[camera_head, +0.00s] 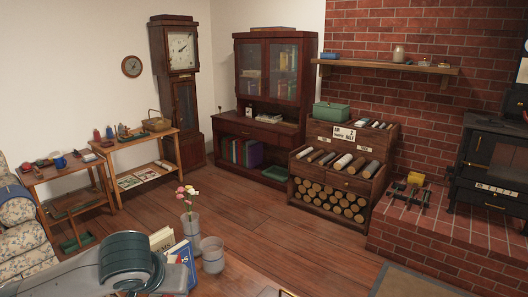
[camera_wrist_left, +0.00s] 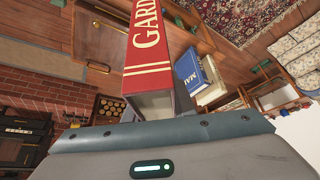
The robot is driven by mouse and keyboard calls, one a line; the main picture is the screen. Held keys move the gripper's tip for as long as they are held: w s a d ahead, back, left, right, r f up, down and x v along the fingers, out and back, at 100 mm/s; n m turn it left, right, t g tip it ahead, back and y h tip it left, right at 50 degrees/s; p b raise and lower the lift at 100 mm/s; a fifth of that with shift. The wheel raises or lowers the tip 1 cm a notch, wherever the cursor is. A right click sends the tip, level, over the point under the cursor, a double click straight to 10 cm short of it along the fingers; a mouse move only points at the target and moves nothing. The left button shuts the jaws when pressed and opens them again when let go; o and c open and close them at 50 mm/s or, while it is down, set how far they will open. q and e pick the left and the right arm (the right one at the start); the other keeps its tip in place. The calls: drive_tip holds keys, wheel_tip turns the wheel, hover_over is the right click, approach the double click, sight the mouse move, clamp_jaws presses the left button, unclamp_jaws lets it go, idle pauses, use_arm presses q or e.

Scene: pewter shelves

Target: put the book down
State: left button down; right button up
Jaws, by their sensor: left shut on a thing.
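In the left wrist view a thick red book (camera_wrist_left: 155,50) with gold bands and the letters "GARD" on its spine stands out from my left gripper (camera_wrist_left: 160,118), which is shut on it. The fingertips themselves are hard to make out. A blue book (camera_wrist_left: 188,72) lies close to the red book in this view, apart from the gripper. In the head view my left arm comes in at the bottom left and hides most of the red book. The blue book (camera_head: 186,261) and a cream book (camera_head: 162,239) show just beyond the arm. My right gripper is in neither view.
A grey vase with flowers (camera_head: 191,227) and an empty grey vase (camera_head: 212,257) stand right of the books. A bare wooden surface (camera_head: 240,280) lies at the bottom centre. Side tables (camera_head: 148,158), a cabinet (camera_head: 262,133), a log rack (camera_head: 335,183) and a brick hearth (camera_head: 440,225) stand farther off.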

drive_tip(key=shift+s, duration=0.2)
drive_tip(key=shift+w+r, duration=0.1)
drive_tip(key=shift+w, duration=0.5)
